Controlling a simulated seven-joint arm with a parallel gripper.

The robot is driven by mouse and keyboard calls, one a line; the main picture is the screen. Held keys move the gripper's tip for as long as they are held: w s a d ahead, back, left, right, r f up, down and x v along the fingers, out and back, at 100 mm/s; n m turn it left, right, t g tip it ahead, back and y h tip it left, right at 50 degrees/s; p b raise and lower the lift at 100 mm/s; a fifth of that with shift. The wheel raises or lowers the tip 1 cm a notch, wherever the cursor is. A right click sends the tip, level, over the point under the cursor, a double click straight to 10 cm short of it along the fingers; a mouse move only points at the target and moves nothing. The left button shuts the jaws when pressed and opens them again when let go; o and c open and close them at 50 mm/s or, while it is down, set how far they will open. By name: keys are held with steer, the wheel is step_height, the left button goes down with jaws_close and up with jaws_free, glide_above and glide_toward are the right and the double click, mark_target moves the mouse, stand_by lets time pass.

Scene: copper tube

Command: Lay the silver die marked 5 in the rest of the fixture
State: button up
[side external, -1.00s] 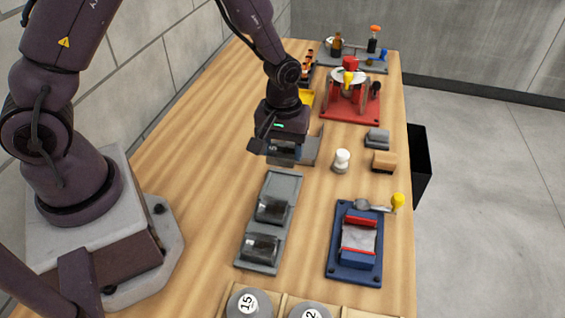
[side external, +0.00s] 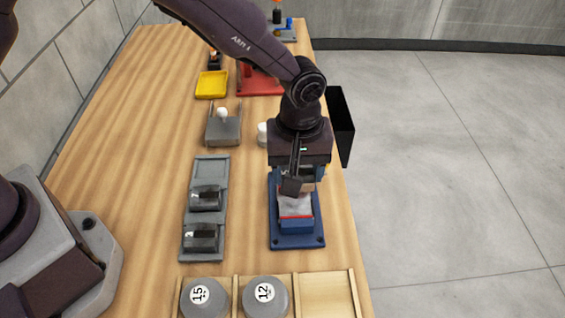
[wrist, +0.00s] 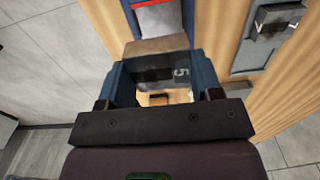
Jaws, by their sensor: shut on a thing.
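The silver die marked 5 (wrist: 180,73) is between the fingers of my gripper (wrist: 158,88), which is shut on it; the die looks dark grey and its 5 faces the wrist camera. In the side view my gripper (side external: 296,184) is over the far part of the blue fixture (side external: 297,240), hiding that part. The fixture has a red strip and a grey surface (side external: 296,204) on its near half. It also shows at the top of the wrist view (wrist: 160,18). Whether the die touches the fixture cannot be told.
A grey tray (side external: 211,172) left of the fixture holds two dark dice; its far slot is empty. A grey bracket (side external: 223,130), yellow tray (side external: 211,84) and red fixture (side external: 258,82) stand behind. A wooden rack (side external: 325,290) with round pieces is in front. A black bin (side external: 340,125) is at right.

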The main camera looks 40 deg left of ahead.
stand_by(0.3)
glide_above(295, 207)
steer(key=shift+f, duration=2.85)
steer(key=shift+f, duration=1.15)
steer(key=o, duration=1.3)
step_height(295, 207, up, 13)
